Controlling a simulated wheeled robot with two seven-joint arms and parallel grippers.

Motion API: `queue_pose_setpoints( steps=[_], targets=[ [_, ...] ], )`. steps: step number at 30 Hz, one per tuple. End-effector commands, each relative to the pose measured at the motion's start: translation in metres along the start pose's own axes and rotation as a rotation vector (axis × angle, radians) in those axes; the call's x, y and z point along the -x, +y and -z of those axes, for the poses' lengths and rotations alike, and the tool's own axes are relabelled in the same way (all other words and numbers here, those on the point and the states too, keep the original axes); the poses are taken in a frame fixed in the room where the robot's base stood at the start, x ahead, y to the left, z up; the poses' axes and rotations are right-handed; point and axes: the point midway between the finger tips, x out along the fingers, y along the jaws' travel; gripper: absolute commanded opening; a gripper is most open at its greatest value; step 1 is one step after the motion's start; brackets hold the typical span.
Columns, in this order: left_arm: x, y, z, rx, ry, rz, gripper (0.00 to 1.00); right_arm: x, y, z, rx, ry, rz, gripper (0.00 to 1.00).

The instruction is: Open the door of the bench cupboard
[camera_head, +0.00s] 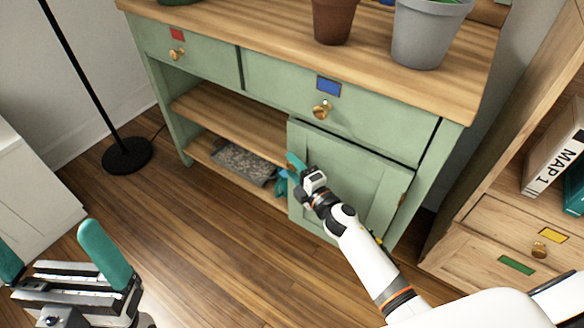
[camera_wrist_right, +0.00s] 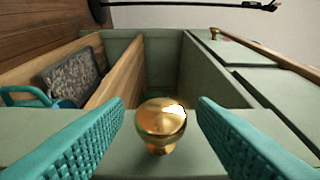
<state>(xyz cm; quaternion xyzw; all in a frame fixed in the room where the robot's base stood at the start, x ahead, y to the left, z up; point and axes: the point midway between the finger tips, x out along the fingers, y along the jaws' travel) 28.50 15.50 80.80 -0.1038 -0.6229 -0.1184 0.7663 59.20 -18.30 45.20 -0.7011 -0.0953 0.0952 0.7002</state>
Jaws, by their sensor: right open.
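The green bench cupboard's door (camera_head: 370,165) is at the lower right of the bench, under the blue-marked drawer. It looks shut or nearly so. My right gripper (camera_head: 293,168) is at the door's left edge. In the right wrist view a round brass knob (camera_wrist_right: 162,120) stands between its two teal fingers, which are open with a gap on each side. The knob is hidden behind the gripper in the head view. My left gripper (camera_head: 55,258) is open and empty at the lower left, away from the bench.
Open shelves (camera_head: 225,108) left of the door hold a grey speckled box (camera_head: 243,164) and a blue object (camera_head: 283,183). Pots stand on the top. A black lamp stand (camera_head: 127,155) is at left, a wooden bookcase (camera_head: 490,225) at right. The wooden floor in front is clear.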

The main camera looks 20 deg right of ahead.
Motion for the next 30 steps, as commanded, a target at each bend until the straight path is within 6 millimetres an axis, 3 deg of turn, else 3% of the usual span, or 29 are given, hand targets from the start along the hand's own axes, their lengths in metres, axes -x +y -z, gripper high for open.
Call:
queue_pose_setpoints(
  steps=[4,13,22,30],
  targets=[
    [0.0027,0.0000,0.0007,0.000,0.001,0.000,1.00,-0.0104,-0.0002,0.0001,-0.001,0.000,0.001,0.51],
    [0.0026,-0.0001,0.0009,0.000,0.002,0.000,1.00,-0.0119,-0.0002,-0.0001,-0.002,0.000,0.000,0.51],
    [0.0027,0.0000,0.0010,0.000,0.002,0.000,1.00,-0.0117,-0.0001,-0.0001,-0.001,0.000,0.000,0.02],
    [0.0015,0.0000,0.0008,0.000,0.003,0.000,1.00,-0.0098,-0.0003,-0.0011,-0.001,-0.006,-0.001,0.00]
  ],
)
